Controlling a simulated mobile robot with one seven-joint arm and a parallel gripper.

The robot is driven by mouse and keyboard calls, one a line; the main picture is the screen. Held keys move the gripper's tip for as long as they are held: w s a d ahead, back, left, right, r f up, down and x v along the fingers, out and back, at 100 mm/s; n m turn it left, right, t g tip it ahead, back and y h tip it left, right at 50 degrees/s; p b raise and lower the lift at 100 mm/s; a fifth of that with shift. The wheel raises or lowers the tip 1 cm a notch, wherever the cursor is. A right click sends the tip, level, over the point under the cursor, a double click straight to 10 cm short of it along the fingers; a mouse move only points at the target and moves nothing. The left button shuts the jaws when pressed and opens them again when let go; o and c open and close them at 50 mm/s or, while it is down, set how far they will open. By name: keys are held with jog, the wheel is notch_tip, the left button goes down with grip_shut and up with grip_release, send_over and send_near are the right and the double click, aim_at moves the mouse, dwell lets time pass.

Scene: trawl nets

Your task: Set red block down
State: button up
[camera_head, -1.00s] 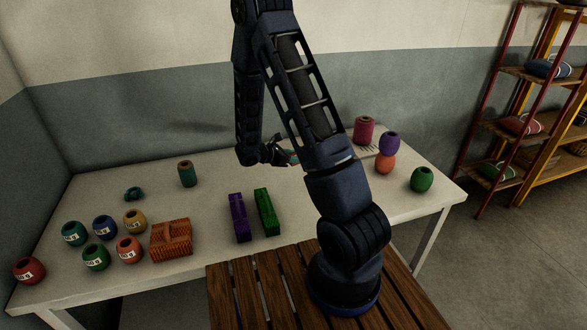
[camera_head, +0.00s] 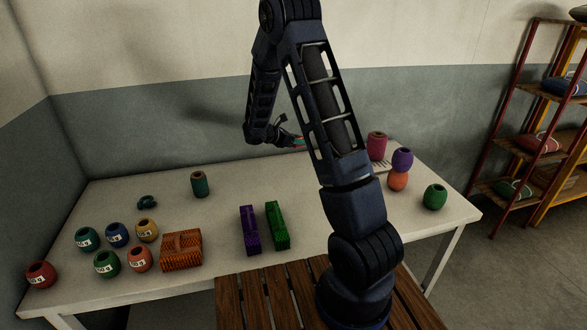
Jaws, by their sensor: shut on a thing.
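My gripper (camera_head: 290,141) is at the end of my arm, above the back part of the white table (camera_head: 335,215). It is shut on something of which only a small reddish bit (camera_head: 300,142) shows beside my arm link. I take this for the red block; most of it is hidden behind my arm. A purple block (camera_head: 249,231) and a green block (camera_head: 277,226) stand side by side on the table, in front of and below my gripper.
An orange basket-like block (camera_head: 181,251) and several labelled spools (camera_head: 117,235) fill the table's left. A teal spool (camera_head: 199,184) stands at the back. Crimson (camera_head: 377,145), purple (camera_head: 402,159), orange (camera_head: 397,181) and green (camera_head: 435,196) spools are at right.

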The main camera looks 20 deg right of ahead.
jog(key=n+t, duration=0.1)
send_over(291, 168)
notch_tip(291, 168, down, 20)
jog(key=shift+s+r, duration=0.15)
jog(key=shift+r, duration=0.1)
jog(key=shift+f+t, duration=0.1)
jog(key=shift+t, duration=0.2)
jog(key=o, duration=1)
